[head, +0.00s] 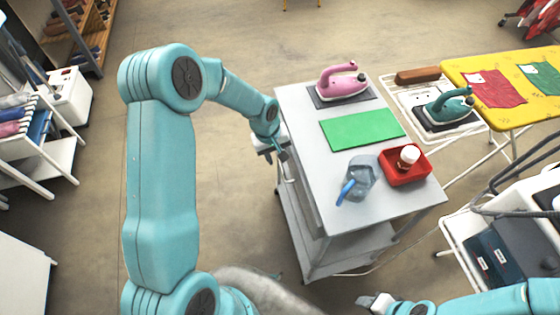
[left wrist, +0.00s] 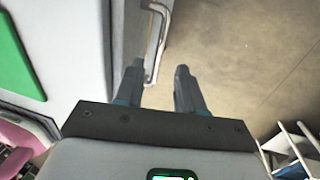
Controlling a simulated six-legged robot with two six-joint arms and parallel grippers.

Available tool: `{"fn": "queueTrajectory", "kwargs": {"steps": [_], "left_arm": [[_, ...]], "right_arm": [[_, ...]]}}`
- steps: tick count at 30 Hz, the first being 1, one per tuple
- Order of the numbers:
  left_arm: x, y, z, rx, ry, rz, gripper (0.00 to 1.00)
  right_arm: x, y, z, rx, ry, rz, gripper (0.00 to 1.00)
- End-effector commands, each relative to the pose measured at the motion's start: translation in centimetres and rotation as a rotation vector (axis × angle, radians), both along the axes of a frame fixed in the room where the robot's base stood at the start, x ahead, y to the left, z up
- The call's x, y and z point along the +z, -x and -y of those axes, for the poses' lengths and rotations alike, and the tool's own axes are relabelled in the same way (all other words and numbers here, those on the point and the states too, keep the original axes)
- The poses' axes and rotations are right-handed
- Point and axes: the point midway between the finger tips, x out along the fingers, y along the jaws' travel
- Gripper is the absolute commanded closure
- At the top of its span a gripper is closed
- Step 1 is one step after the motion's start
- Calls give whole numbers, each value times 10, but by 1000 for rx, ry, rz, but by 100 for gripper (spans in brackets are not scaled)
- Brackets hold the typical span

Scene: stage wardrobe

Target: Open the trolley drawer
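The grey trolley (head: 300,112) stands right of my left arm in the head view. In the left wrist view, a pale metal bar handle (left wrist: 154,65) stands out from the trolley's side (left wrist: 93,30). My left gripper (head: 276,154) is at the trolley's left side. In the left wrist view its two fingers (left wrist: 158,68) are apart; the handle's near end shows between them, close to the left finger. Whether it touches is unclear. The drawer front is seen too edge-on to tell its opening. My right gripper (head: 376,301) is low in the head view, away from the trolley; its fingers are unclear.
The trolley top carries a pink iron (head: 342,82), a green mat (head: 362,129), a clear jug (head: 360,175) and a red tray (head: 404,178) with a white-capped bottle. A yellow ironing board (head: 476,68) stands at right. The floor left of the trolley is clear.

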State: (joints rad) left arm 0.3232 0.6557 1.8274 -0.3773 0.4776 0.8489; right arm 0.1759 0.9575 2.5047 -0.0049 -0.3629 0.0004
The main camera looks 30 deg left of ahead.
Motion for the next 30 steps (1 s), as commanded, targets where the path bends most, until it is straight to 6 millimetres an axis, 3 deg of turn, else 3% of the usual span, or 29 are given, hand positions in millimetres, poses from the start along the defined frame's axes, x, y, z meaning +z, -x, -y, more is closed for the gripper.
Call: {"fn": "queueTrajectory", "kwargs": {"steps": [3,9,19,20,23,30], "left_arm": [[-23,-4,4,-3,1,-2,62],[-45,-7,6,-2,0,0,62],[-49,-8,6,-1,0,1,62],[-49,-8,6,-1,0,1,68],[-49,-8,6,-1,0,1,100],[-49,-7,6,-1,0,0,100]], "right_arm": [[2,0,0,0,0,0,57],[3,0,0,0,0,0,57],[3,0,0,0,0,0,57],[3,0,0,0,0,0,57],[3,0,0,0,0,0,57],[3,0,0,0,0,0,57]]}}
